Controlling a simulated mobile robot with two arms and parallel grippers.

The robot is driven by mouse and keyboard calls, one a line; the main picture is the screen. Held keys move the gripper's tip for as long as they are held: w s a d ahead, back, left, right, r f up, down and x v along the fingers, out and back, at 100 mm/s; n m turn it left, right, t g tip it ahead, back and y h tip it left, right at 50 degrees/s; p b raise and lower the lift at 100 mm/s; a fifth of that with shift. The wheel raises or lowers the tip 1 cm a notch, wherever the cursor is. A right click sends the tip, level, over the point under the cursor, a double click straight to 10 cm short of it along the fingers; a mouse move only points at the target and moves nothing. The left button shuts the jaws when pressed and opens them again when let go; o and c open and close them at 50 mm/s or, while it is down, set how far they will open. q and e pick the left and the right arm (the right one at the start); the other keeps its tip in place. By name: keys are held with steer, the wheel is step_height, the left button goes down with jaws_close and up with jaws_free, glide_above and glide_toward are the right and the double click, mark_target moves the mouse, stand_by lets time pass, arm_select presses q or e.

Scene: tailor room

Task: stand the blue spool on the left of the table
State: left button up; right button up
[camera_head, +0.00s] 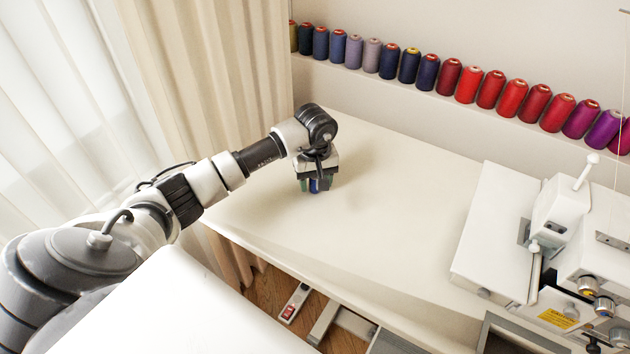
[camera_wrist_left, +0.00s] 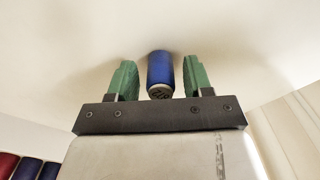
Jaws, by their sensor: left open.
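The blue spool (camera_wrist_left: 160,70) is between the two green fingers of my left gripper (camera_wrist_left: 160,82) in the left wrist view, with a gap on each side. In the head view the left gripper (camera_head: 317,186) points down over the left part of the white table (camera_head: 270,217), and a bit of the blue spool (camera_head: 314,186) shows between its fingers. The spool looks upright on the table, though the gripper hides most of it in the head view. My right gripper is in neither view.
A row of blue, red and purple thread spools (camera_head: 450,77) stands on a ledge along the back wall. A white sewing machine (camera_head: 560,230) is on the right. A beige curtain (camera_head: 215,70) hangs at the left. The table's middle is clear.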

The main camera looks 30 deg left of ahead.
arm_select(q)
step_height(320, 180, up, 11)
steer(key=b, duration=0.1)
steer(key=shift+r, duration=0.2)
steer(key=shift+f, duration=0.1)
stand_by(0.4)
